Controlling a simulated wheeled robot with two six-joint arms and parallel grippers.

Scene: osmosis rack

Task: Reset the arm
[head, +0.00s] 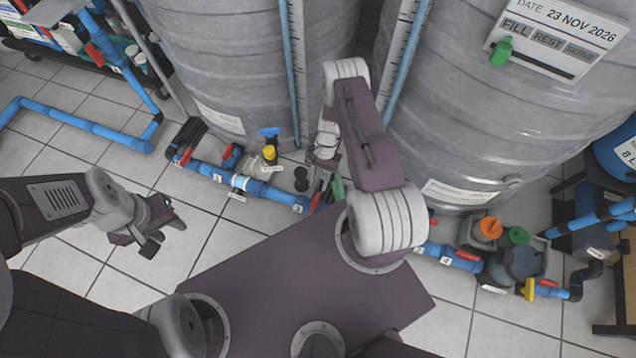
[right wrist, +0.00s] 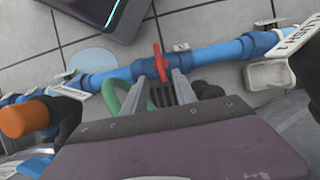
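My right arm reaches up and over, with its gripper (head: 318,188) hanging low by the blue pipe between the two tanks. In the right wrist view the two grey fingers (right wrist: 162,84) are apart, and a red valve handle (right wrist: 160,62) shows just beyond and between their tips. I cannot tell whether they touch it. A green loop (right wrist: 133,98) lies beside the left finger. My left gripper (head: 164,232) is at the left above the bare tiles, its fingers apart and nothing between them.
Two large grey tanks (head: 225,60) (head: 480,110) stand behind the floor pipe (head: 270,193). Orange (head: 490,227) and green (head: 518,235) caps sit at the right. Blue pipework (head: 85,125) runs at the far left. Tiles around my left gripper are clear.

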